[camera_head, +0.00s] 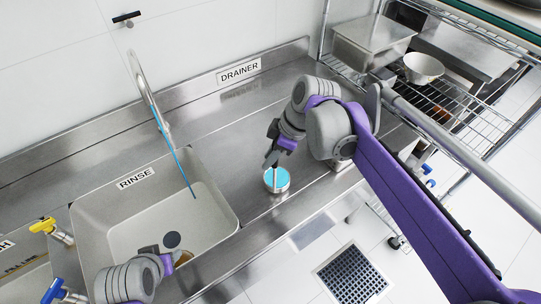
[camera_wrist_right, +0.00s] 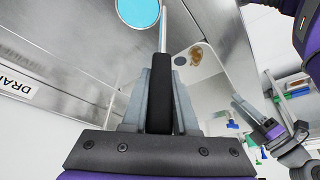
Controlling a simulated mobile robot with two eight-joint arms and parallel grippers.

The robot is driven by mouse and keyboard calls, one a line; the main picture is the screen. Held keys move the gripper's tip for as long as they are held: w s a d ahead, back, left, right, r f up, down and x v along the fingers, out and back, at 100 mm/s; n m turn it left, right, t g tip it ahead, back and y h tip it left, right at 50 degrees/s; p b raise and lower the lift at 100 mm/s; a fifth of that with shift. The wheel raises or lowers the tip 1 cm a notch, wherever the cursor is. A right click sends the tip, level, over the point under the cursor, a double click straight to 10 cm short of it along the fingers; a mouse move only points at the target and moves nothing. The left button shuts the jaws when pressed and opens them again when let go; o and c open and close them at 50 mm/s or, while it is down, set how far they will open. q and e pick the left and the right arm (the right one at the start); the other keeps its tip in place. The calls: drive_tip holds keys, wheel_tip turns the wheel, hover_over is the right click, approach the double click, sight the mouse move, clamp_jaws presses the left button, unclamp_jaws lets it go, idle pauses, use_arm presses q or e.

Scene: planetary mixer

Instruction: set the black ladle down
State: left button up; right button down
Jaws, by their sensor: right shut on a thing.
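The ladle's black handle (camera_wrist_right: 161,98) stands between the fingers of my right gripper (camera_wrist_right: 160,100), which is shut on it in the right wrist view. A thin steel shaft (camera_wrist_right: 163,28) runs on from the handle. In the head view my right gripper (camera_head: 271,157) is over the drainer counter (camera_head: 240,115). The shaft reaches down to a round steel piece with a light blue top (camera_head: 276,179); I cannot tell whether this is the ladle's bowl or a separate dish, or whether it touches the counter. My left gripper (camera_head: 172,256) is over the rinse sink; its jaw state is unclear.
A wire rack (camera_head: 460,100) with pans and a bowl (camera_head: 423,67) stands at right. Counter left of my right gripper is clear.

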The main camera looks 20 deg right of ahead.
drive_tip(key=shift+f, duration=0.2)
drive_tip(key=c, duration=0.7)
unclamp_jaws()
drive_tip(key=shift+r, duration=0.1)
drive_tip(key=v, duration=1.2)
drive_tip(key=s+f+m+t+h, duration=0.1)
drive_tip(key=s+f+m, duration=0.3)
drive_tip(key=f, duration=0.2)
drive_tip(key=s+d+f+m+t+h, duration=0.1)
drive_tip(key=s+f+m, duration=0.3)
drive_tip(key=f, duration=0.3)
drive_tip(key=s+f+m+t+h+p, duration=0.1)
drive_tip(key=s+f+m+h, duration=0.1)
drive_tip(key=s+f+m, duration=0.2)
drive_tip(key=shift+s+d+f+m+t, duration=0.1)
drive_tip(key=shift+d+f+m+t, duration=0.15)
drive_tip(key=shift+f, duration=0.4)
drive_tip(key=shift+s+d+f+m+t, duration=0.15)
drive_tip(key=shift+f+m, duration=0.1)
drive_tip(key=shift+f, duration=0.4)
